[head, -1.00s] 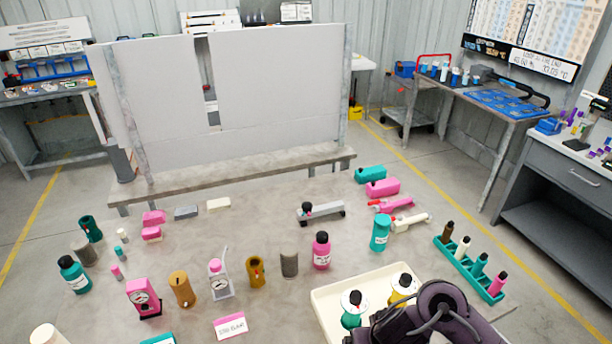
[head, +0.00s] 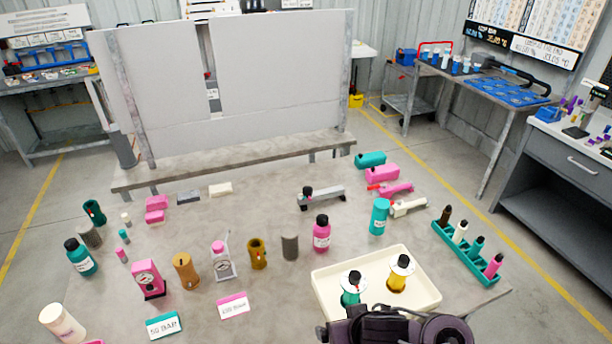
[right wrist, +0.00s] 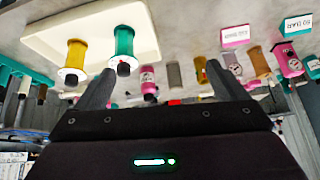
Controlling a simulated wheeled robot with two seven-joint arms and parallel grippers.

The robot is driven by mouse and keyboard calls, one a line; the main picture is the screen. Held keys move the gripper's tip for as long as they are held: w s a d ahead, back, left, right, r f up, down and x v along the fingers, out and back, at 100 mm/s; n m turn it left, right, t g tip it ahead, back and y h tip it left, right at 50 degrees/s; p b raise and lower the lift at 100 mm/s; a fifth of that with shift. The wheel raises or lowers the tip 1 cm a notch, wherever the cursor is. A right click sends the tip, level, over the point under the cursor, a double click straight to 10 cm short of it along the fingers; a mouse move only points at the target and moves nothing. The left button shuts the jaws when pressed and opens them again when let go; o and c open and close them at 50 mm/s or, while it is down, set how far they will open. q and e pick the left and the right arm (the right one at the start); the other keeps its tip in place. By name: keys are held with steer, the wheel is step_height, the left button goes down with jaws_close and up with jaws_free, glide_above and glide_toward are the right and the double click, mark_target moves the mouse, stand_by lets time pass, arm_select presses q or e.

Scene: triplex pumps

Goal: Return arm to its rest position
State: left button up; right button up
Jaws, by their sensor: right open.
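My right arm shows at the bottom right of the head view, in front of the cream tray (head: 330,290). Its fingertips do not show there. In the right wrist view my right gripper (right wrist: 165,92) has its two fingers spread apart with nothing held between them. Beyond the fingers, the tray (right wrist: 60,45) holds a teal spool-like part (right wrist: 124,45) and a yellow one (right wrist: 76,58). Both also stand in the tray in the head view, the teal one (head: 351,290) and the yellow one (head: 399,275). My left gripper is not in view.
The table also bears pink, brown and teal pump parts, a teal rack (head: 470,255) with several bottles at the right, and label cards (head: 233,306) at the front. A grey panel (head: 280,80) stands at the back. The table's middle is partly clear.

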steer(key=s+d+r+g+h, duration=0.1)
steer(key=s+d+g+h, duration=0.15)
steer(key=s+d, duration=0.75)
step_height(320, 180, down, 38)
steer(key=s+d+g+b, duration=0.1)
steer(key=g+b, duration=0.1)
steer(key=b, duration=0.6)
steer(key=s+d+f+b, duration=0.2)
steer(key=s+f, duration=0.7)
steer(key=f, duration=0.2)
steer(key=s+d+f+b, duration=0.1)
steer(key=s+f+b, duration=0.2)
steer(key=s+f, duration=0.7)
step_height(320, 180, down, 2)
steer(key=shift+s+d+f+g+y, duration=0.1)
steer(key=shift+s+d+g+y, duration=0.1)
steer(key=shift+d+g+y, duration=0.15)
